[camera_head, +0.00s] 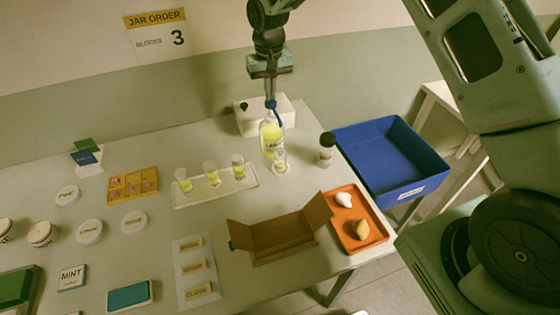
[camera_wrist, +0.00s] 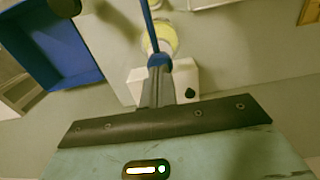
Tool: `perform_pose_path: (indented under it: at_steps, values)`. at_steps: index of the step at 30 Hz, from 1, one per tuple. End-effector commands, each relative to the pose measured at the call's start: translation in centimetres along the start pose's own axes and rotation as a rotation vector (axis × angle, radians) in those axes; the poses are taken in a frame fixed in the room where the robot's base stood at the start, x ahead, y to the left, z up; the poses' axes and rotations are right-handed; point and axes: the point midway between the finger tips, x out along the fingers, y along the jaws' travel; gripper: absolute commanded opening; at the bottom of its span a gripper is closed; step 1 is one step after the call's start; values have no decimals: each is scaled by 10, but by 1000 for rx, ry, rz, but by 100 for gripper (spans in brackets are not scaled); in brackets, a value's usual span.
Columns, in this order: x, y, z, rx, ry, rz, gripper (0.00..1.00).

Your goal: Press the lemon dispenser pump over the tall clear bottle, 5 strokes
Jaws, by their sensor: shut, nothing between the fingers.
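The lemon dispenser (camera_head: 271,138) is a clear bottle of yellow liquid with a blue pump (camera_head: 271,104) on top. It stands at the back of the table. A smaller clear bottle (camera_head: 280,162) with some yellow in it shows just in front of its lower part, on a white round pad. My gripper (camera_head: 270,96) points down, shut and empty, with its fingertips at the pump head. In the wrist view my gripper (camera_wrist: 160,66) meets the blue pump (camera_wrist: 155,58) above the yellow dispenser (camera_wrist: 163,36); exact contact is hard to tell.
A white box (camera_head: 250,122) stands behind the dispenser, and a dark-capped bottle (camera_head: 326,150) to its right. A white tray (camera_head: 216,189) with three small yellow bottles lies left. An open cardboard box (camera_head: 282,236), an orange tray (camera_head: 344,200) and a blue bin (camera_head: 390,155) are nearby.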

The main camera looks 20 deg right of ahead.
Motion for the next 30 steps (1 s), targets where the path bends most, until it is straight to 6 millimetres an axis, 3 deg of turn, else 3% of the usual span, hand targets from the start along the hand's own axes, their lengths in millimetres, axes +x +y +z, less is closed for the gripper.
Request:
perform_pose_path:
  at_steps: [18, 30]
  values:
    - [23, 0, 0, 0, 0, 0, 0]
    - [17, 0, 1, 0, -2, 0, 0]
